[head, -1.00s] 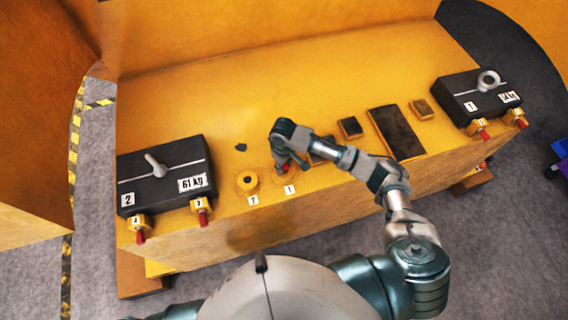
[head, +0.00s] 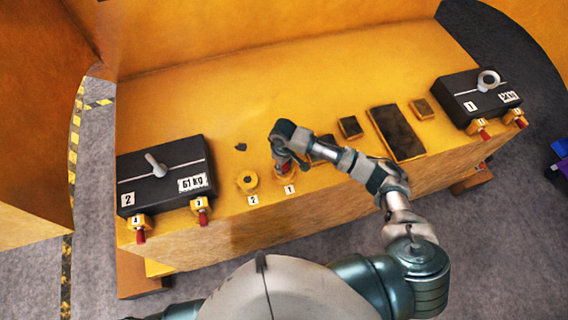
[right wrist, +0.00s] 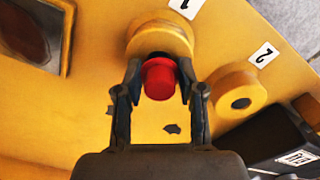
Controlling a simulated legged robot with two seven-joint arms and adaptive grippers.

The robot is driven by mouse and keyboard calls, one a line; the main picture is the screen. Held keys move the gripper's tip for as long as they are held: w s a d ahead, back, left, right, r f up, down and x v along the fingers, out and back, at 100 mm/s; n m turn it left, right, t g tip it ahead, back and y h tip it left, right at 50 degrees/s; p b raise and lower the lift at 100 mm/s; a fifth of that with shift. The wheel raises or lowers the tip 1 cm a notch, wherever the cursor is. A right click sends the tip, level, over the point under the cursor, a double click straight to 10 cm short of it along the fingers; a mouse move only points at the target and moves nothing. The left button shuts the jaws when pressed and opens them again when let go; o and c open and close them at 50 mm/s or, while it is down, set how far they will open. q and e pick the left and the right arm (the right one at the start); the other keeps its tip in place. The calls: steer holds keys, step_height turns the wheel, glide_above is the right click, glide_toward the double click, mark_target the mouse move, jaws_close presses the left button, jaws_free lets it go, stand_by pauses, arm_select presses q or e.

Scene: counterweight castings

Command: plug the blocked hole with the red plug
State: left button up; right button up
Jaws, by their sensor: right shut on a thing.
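My right gripper (head: 286,167) is shut on the red plug (right wrist: 159,79). In the right wrist view the fingers (right wrist: 158,100) stand either side of the plug. The plug is at the near edge of the round yellow boss labelled 1 (right wrist: 160,37), with a dark patch, perhaps its hole, just beside the plug. I cannot tell whether the plug touches the boss. The yellow boss labelled 2 (right wrist: 241,97) is beside it, with a dark round hole centre; it also shows in the head view (head: 247,181). I cannot tell which hole is blocked. My left gripper is not in view.
A black block marked 2 (head: 140,180) stands left and a black block marked 1 (head: 460,102) right, each with red-tipped yellow fittings in front. Dark recessed plates (head: 398,135) lie right of my gripper. The casting's back top surface (head: 270,85) is clear.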

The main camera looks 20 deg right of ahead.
steer(key=shift+f, duration=0.4)
steer(key=shift+r, duration=0.2)
steer(key=shift+r, duration=0.55)
steer(key=shift+w, duration=0.1)
steer(key=shift+d+f, duration=0.1)
stand_by(1.3)
steer(key=shift+f, duration=0.65)
steer(key=shift+r, duration=0.2)
